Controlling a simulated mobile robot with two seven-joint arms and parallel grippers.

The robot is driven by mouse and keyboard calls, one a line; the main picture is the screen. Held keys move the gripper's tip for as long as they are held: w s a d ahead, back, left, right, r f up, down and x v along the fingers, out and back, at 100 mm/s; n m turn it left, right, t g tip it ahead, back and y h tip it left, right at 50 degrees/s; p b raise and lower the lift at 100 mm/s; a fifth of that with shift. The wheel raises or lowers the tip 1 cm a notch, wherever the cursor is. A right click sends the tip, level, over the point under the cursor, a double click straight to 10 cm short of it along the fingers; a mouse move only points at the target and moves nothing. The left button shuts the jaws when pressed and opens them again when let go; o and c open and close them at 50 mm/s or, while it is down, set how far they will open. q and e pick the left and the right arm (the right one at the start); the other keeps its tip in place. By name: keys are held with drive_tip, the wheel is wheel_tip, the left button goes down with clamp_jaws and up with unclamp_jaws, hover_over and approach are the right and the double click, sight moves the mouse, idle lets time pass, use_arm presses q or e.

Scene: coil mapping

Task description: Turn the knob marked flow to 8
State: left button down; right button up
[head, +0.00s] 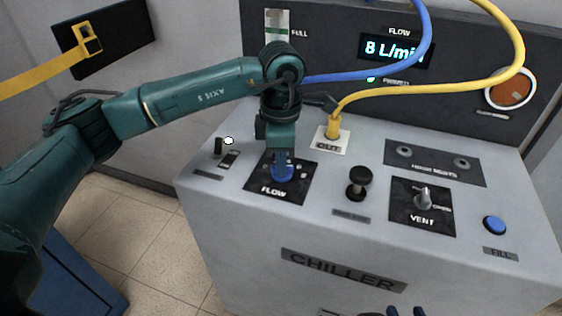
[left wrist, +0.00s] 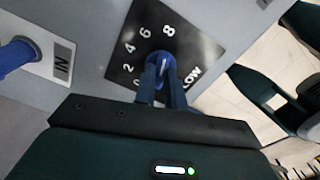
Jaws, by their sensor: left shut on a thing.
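The blue flow knob (head: 283,174) sits on a black plate marked FLOW (head: 300,193) on the chiller's top. It also shows in the left wrist view (left wrist: 160,59), with the numbers 2, 4, 6 and 8 around it. A pale line on the knob runs roughly toward the 8 (left wrist: 169,31), though the fingers partly cover it. My left gripper (head: 281,163) points down and is shut on the knob. The flow display (head: 395,50) reads 8 L/min.
A yellow hose (head: 430,93) rises from the OUT port, and a blue hose (head: 365,76) runs behind my left wrist. To the right of the knob are a black knob (head: 359,183), the VENT switch (head: 424,197) and a blue FILL button (head: 494,225).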

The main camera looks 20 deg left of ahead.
drive_tip(key=shift+r, duration=0.15)
use_arm(q)
drive_tip(key=shift+r, duration=0.1)
drive_tip(key=c, duration=1.5)
unclamp_jaws()
use_arm(e)
drive_tip(key=shift+s+f, duration=0.1)
drive_tip(key=shift+f, duration=0.1)
use_arm(q)
drive_tip(key=shift+o, duration=0.2)
wheel_tip(320, 180, up, 13)
drive_tip(key=shift+p, duration=0.3)
use_arm(e)
drive_tip(key=shift+a+f+g, duration=0.1)
drive_tip(key=shift+f+g, duration=0.05)
drive_tip(key=shift+g, duration=0.15)
